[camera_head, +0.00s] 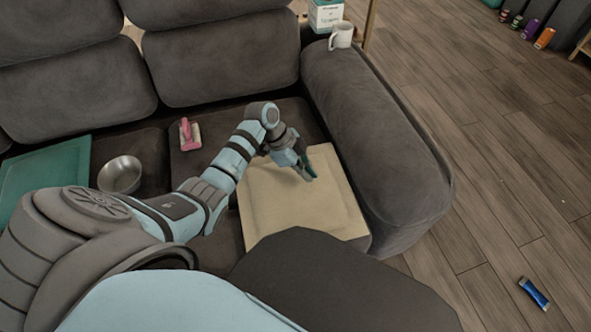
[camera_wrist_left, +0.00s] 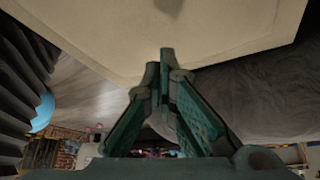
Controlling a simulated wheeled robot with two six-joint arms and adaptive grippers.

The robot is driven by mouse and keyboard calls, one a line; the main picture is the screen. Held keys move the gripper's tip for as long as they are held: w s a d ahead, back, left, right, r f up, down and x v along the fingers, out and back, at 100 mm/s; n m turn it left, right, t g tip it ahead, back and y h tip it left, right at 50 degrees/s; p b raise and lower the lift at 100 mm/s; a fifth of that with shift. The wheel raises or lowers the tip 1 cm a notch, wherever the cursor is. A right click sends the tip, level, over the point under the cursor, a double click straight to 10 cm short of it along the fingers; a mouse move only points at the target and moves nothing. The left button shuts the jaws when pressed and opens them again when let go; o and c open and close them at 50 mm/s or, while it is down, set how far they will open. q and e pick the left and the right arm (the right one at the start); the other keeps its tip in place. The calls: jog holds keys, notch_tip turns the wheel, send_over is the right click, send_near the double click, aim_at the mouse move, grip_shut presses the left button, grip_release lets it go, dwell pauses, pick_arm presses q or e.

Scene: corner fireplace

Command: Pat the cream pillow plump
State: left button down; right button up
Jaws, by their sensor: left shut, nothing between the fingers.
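The cream pillow (camera_head: 290,212) lies flat on the right seat of the grey sofa, beside the armrest. It also fills the upper part of the left wrist view (camera_wrist_left: 120,30). My left gripper (camera_head: 311,177) is over the upper right part of the pillow, with its fingertips at or just above the surface; I cannot tell whether they touch. In the left wrist view its green fingers (camera_wrist_left: 160,62) come together at the tips, with nothing between them. My right gripper is not in view.
A metal bowl (camera_head: 120,174), a pink-handled brush (camera_head: 190,134) and a teal pillow (camera_head: 45,172) are on the sofa to the left. A white mug (camera_head: 341,35) stands on the armrest (camera_head: 375,140). A blue item (camera_head: 534,293) lies on the open wooden floor.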

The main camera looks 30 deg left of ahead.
pick_arm(q)
jog(key=shift+f+b, duration=0.65)
jog(key=shift+f, duration=0.15)
jog(key=shift+f+b, duration=0.3)
jog(key=shift+f, duration=0.1)
jog(key=shift+s+a+r+p, duration=0.2)
jog(key=shift+r+p, duration=0.15)
jog(key=shift+p, duration=0.15)
jog(key=s+a+r+p, duration=0.2)
jog(key=p, duration=0.1)
jog(key=shift+p, duration=0.3)
jog(key=shift+s+a, duration=0.1)
jog(key=shift+s, duration=0.05)
jog(key=shift+f, duration=0.1)
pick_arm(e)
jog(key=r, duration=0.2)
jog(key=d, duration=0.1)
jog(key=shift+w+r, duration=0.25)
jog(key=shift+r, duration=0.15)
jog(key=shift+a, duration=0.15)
